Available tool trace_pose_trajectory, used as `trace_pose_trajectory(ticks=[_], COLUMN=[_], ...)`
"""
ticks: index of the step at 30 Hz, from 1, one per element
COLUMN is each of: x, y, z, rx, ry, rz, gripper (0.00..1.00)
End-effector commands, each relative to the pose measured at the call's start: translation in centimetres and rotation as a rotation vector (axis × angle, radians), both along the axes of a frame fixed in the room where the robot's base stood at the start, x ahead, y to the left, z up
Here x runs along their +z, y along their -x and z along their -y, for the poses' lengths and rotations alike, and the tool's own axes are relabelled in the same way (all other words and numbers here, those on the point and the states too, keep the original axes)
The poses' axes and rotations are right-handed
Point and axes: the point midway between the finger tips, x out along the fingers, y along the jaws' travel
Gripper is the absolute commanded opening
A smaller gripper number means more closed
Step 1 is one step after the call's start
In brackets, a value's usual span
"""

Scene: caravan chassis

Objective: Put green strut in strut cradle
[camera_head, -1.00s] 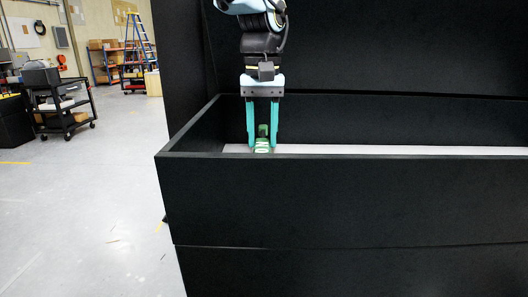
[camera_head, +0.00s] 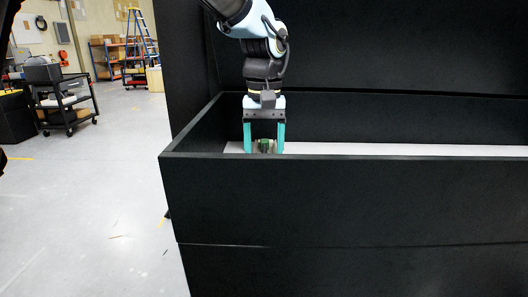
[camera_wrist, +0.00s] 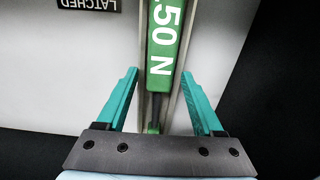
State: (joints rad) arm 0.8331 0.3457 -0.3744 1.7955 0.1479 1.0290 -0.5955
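The green strut (camera_wrist: 163,45), with white "50 N" lettering, lies lengthwise between two pale rails of a narrow channel, seemingly the strut cradle (camera_wrist: 141,50), in the wrist view. Its thin dark rod points toward my gripper. In the head view, the strut's green end (camera_head: 264,146) shows just above the box's front wall, between my fingers. My gripper (camera_wrist: 165,88) is open. Its teal fingers stand wide on either side of the strut and channel, with clear gaps. In the head view, the fingertips are hidden behind the front wall. Whether the strut is fully seated is hard to tell.
A black box's front wall (camera_head: 340,200) stands before my gripper, with a tall dark panel behind. A pale surface (camera_head: 400,149) inside extends right and looks clear. A "LATCHED" label (camera_wrist: 88,4) lies left of the channel. A cart (camera_head: 62,100) stands far left.

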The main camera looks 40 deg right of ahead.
Motion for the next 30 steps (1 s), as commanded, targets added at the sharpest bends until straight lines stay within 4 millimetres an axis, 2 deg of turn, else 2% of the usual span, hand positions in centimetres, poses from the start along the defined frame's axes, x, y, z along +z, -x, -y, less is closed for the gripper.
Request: trace_pose_trajectory(ticks=[11, 14, 24, 30], x=[0.7, 2.1, 9.1, 11.6], y=[0.0, -0.1, 0.0, 0.0], z=[0.0, 0.1, 0.1, 0.1], rx=[0.000, 0.001, 0.000, 0.000], ry=[0.001, 0.003, 0.005, 0.001], rz=[0.002, 0.003, 0.001, -0.001], gripper=[0.72, 0.72, 0.72, 0.72])
